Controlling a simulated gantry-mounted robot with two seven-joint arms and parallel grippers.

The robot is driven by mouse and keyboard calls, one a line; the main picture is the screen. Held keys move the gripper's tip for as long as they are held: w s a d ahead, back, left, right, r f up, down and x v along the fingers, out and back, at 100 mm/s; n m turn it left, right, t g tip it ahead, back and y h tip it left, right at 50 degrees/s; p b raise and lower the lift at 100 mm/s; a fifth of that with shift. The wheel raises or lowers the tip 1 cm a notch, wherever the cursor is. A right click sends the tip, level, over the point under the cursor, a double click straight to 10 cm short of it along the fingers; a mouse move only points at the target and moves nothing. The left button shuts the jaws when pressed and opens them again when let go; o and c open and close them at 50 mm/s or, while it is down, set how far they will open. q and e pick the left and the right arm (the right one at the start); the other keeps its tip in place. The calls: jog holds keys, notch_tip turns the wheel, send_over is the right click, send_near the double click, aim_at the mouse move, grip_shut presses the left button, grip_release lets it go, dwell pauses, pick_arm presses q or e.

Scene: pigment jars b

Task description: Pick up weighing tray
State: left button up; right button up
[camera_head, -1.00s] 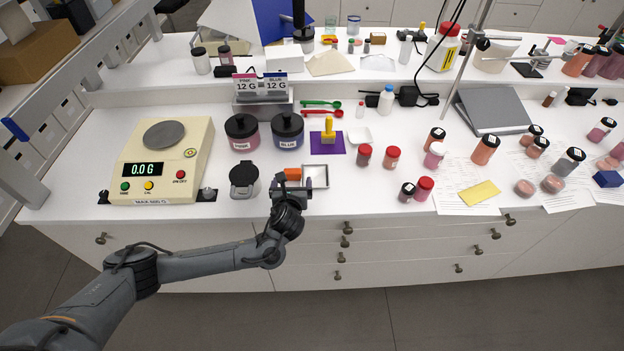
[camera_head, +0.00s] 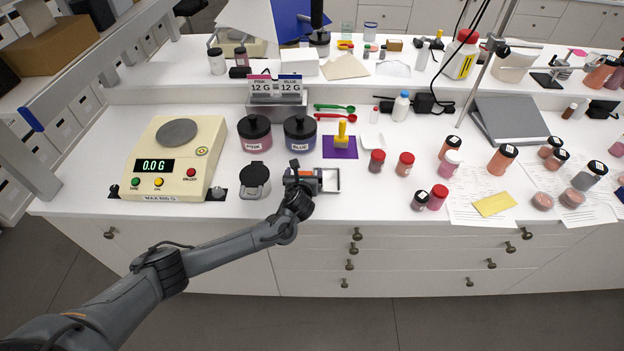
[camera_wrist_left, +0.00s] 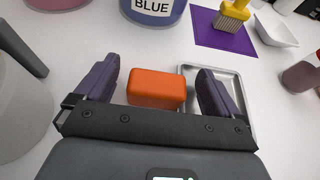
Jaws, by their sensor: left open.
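My left gripper (camera_head: 303,178) is open, low over the counter's front edge. In the left wrist view its two fingers (camera_wrist_left: 157,76) stand either side of an orange block (camera_wrist_left: 156,88), with gaps on both sides. A shallow square metal tray (camera_head: 330,181) is just right of the gripper in the head view. In the wrist view this tray (camera_wrist_left: 188,72) is partly hidden behind the right finger and the block. A small white dish (camera_head: 371,143) sits further back, right of the purple pad; I cannot tell which one is the weighing tray. My right gripper is not in view.
A cream scale (camera_head: 200,165) reading 0.0 G stands at left. A black-lidded container (camera_head: 255,182) is close left of the gripper. Pink (camera_head: 255,143) and blue (camera_head: 300,146) jars stand behind it. A yellow-handled brush (camera_head: 342,136) stands on the purple pad (camera_head: 340,153). Several small jars stand right.

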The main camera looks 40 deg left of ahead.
pick_arm(q)
jog(key=shift+c, duration=0.4)
jog(key=c, duration=1.2)
